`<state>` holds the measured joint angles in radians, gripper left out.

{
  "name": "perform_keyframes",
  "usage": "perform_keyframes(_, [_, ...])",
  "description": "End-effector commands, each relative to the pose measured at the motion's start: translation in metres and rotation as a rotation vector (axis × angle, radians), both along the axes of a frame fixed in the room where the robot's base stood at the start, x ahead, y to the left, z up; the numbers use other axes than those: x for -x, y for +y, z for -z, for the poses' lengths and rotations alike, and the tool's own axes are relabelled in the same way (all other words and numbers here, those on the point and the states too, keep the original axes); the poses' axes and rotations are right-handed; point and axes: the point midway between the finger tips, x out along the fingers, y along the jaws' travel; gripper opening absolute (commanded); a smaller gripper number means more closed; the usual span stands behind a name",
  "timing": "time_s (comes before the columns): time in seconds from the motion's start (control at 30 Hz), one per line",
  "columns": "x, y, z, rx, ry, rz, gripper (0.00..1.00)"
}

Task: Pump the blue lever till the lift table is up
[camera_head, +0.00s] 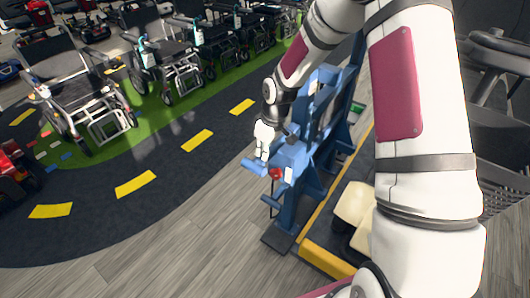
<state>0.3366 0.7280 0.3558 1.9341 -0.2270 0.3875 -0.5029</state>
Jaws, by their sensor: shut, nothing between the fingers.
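The blue lever (252,165) sticks out to the left from the lower part of a blue frame (292,190). My gripper (262,156) points down at the lever's inner end, right above it or touching it; I cannot tell which. Its fingers look shut, with nothing seen between them. A red knob (275,173) sits just beside the lever. A yellow-edged platform (322,259), which appears to be the lift table, lies low at the right of the frame. My arm hides much of it, so its height is hard to judge.
Rows of wheelchairs (90,95) stand on a green strip at the upper left. A red scooter (15,175) is at the left edge. A dark lane with yellow dashes (136,184) and grey wooden floor (190,245) lie clear to the left. A beige seat (354,206) is on the platform.

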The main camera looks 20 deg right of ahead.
Motion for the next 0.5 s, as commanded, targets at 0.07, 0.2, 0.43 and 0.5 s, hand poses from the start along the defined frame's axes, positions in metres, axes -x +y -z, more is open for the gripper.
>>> perform_keyframes(0.07, [-0.002, 0.004, 0.01, 0.033, -0.021, -0.007, 0.0])
perform_keyframes(0.2, [-0.002, 0.003, 0.023, 0.041, -0.029, 0.0, 0.0])
perform_keyframes(0.43, [0.0, 0.006, 0.051, 0.04, -0.026, 0.0, 0.0])
perform_keyframes(0.5, [0.0, 0.006, 0.059, 0.039, -0.026, 0.0, 0.0])
